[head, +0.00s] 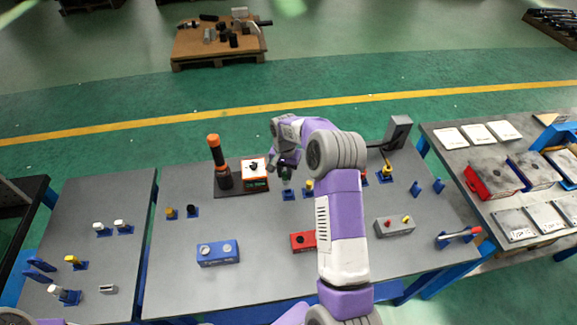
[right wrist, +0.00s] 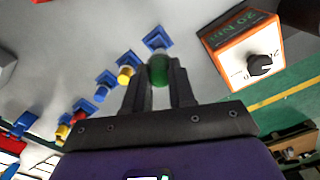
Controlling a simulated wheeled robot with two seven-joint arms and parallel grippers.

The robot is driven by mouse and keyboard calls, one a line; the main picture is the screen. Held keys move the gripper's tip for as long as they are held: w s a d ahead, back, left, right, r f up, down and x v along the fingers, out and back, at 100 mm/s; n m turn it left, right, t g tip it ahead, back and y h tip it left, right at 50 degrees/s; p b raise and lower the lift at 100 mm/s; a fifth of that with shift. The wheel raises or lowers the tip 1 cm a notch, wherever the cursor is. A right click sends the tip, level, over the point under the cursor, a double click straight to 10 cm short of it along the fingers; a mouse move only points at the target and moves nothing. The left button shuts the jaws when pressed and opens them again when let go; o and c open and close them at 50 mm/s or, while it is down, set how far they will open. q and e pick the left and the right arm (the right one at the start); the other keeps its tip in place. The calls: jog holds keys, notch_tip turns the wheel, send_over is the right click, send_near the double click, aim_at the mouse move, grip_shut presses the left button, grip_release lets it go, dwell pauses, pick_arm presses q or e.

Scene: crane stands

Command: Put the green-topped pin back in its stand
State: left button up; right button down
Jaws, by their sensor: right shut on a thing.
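My right gripper (right wrist: 160,75) is shut on the green-topped pin (right wrist: 159,70). Only the round green top shows clearly between the fingers; the pin's lower part is hidden. A blue stand (right wrist: 157,38) shows just beyond the green top in the right wrist view. I cannot tell whether the pin's tip is in it or above it. In the head view my right gripper (head: 287,167) points down over the blue stand (head: 289,194), right of the orange box. My left gripper is not in view.
An orange-and-white box with a black knob (head: 254,174) and an orange-topped black tool (head: 218,160) stand close by on the left. A yellow-topped pin (right wrist: 126,73) in a blue stand is beside the green one. A red box (head: 302,241) and blue box (head: 218,252) stand nearer.

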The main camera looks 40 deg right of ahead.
jog(key=shift+d+r+m, duration=0.1)
jog(key=shift+d+m, duration=0.2)
jog(key=shift+d, duration=0.5)
jog(key=shift+w, duration=0.1)
jog(key=shift+a+f+b, duration=0.1)
jog(key=shift+f+b, duration=0.3)
jog(key=shift+f, duration=0.1)
jog(key=b, duration=0.3)
send_near(288, 194)
jog(key=shift+s+a, duration=0.1)
jog(key=shift+s, duration=0.1)
jog(key=shift+f, duration=0.1)
jog(key=shift+f+b, duration=1)
jog(key=shift+f, duration=0.3)
jog(key=c, duration=0.9)
grip_release()
jog(key=shift+o, duration=0.2)
